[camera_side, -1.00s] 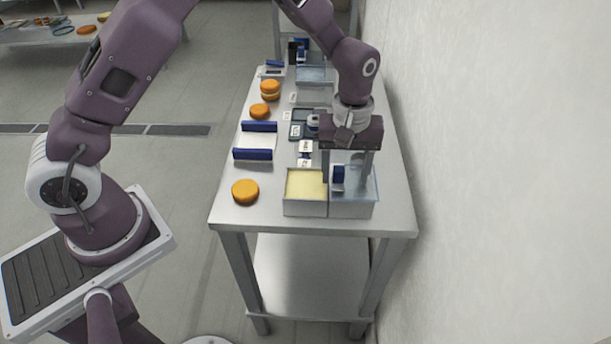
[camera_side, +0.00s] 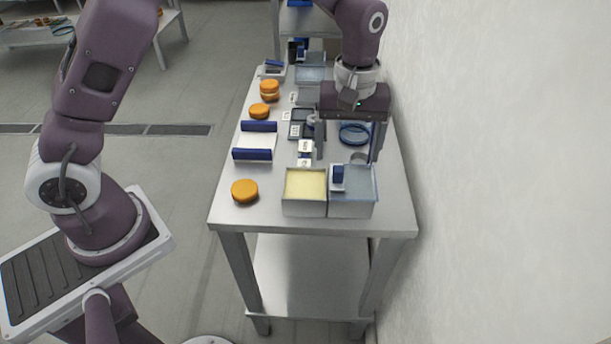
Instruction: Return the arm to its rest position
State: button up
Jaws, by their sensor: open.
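My gripper (camera_side: 347,156) hangs fingers down over the right part of the steel table (camera_side: 275,216). Its two fingers are wide apart with nothing between them. It is behind and above an open bin (camera_side: 352,208) at the table's front right. A blue and white object (camera_side: 338,176) is in that bin, clear of the fingers. A blue ring-shaped item (camera_side: 354,134) shows behind the fingers.
A bin with pale yellow contents (camera_side: 305,206) stands left of the blue and white object's bin. Orange rounds (camera_side: 245,191) sit along the left edge. A white holder with blue bars (camera_side: 255,142) is left of centre. A wall (camera_side: 480,150) rises close on the right.

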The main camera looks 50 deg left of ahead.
jog(key=shift+r, duration=0.15)
jog(key=s+a+r+m+t, duration=0.3)
jog(key=s+a+r+m, duration=0.15)
jog(key=s+r, duration=0.9)
jog(key=s+a+r+m+t, duration=0.1)
jog(key=s+a+m, duration=0.1)
jog(key=s, duration=0.4)
jog(key=s+a+r+m+t, duration=0.1)
jog(key=s+a+m, duration=0.1)
jog(key=s, duration=0.4)
jog(key=shift+s+t, duration=0.25)
jog(key=shift+t, duration=0.05)
